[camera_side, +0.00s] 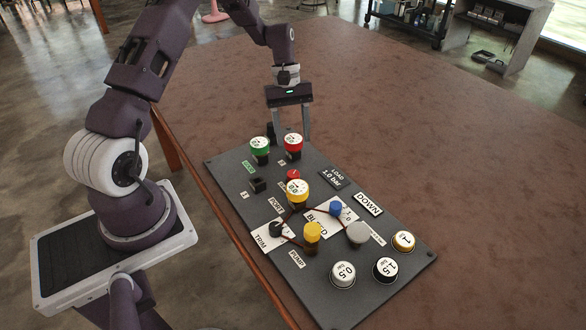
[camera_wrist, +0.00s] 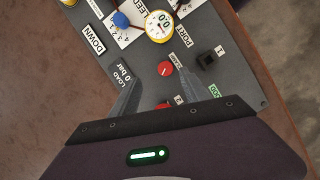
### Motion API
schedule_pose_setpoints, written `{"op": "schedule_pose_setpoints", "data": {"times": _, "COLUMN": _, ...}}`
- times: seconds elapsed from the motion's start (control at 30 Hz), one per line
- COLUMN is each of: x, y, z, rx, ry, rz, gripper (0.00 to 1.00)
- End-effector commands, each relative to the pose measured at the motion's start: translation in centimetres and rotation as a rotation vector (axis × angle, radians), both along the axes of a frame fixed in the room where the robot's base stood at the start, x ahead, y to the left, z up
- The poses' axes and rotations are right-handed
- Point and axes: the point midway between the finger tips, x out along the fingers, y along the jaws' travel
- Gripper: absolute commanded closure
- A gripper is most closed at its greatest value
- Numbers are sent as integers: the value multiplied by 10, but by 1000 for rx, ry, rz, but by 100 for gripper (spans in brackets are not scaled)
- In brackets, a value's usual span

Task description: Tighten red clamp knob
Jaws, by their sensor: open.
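The red clamp knob (camera_side: 293,174) is small and round and sits on the dark grey panel (camera_side: 228,168), behind the yellow gauge. In the wrist view the red knob (camera_wrist: 166,69) shows a pale line on its top, with a small label beside it. My gripper (camera_side: 290,133) is open and empty, pointing down near the panel's far end, behind the red and green gauges. In the wrist view the knob lies ahead of the gap between my fingertips (camera_wrist: 170,90), apart from both fingers. The gripper body hides the panel below it.
A red gauge (camera_side: 293,142) and a green gauge (camera_side: 260,144) stand close to my gripper. A yellow gauge (camera_side: 298,190) stands next to the knob. A black post (camera_side: 257,185) is left of it. Weights (camera_side: 343,274) lie at the near end. The table (camera_side: 440,140) is clear to the right.

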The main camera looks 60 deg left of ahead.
Motion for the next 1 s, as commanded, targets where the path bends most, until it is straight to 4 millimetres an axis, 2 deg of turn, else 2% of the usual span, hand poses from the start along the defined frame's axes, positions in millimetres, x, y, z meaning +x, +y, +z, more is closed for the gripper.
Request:
{"op": "schedule_pose_setpoints", "data": {"times": 0.03, "x": -1, "y": 6, "z": -21, "rx": -24, "ry": 26, "rz": 44, "gripper": 46}}
{"op": "schedule_pose_setpoints", "data": {"times": 0.1, "x": -1, "y": 11, "z": -38, "rx": -42, "ry": 49, "rz": 87, "gripper": 46}}
{"op": "schedule_pose_setpoints", "data": {"times": 0.2, "x": -3, "y": 11, "z": -52, "rx": -53, "ry": 62, "rz": 107, "gripper": 46}}
{"op": "schedule_pose_setpoints", "data": {"times": 0.5, "x": -8, "y": -9, "z": -101, "rx": -52, "ry": 62, "rz": 106, "gripper": 46}}
{"op": "schedule_pose_setpoints", "data": {"times": 0.63, "x": -9, "y": -13, "z": -110, "rx": -50, "ry": 59, "rz": 106, "gripper": 46}}
{"op": "schedule_pose_setpoints", "data": {"times": 0.87, "x": -9, "y": -13, "z": -111, "rx": -50, "ry": 58, "rz": 104, "gripper": 46}}
{"op": "schedule_pose_setpoints", "data": {"times": 1.0, "x": -9, "y": -13, "z": -111, "rx": -50, "ry": 59, "rz": 103, "gripper": 73}}
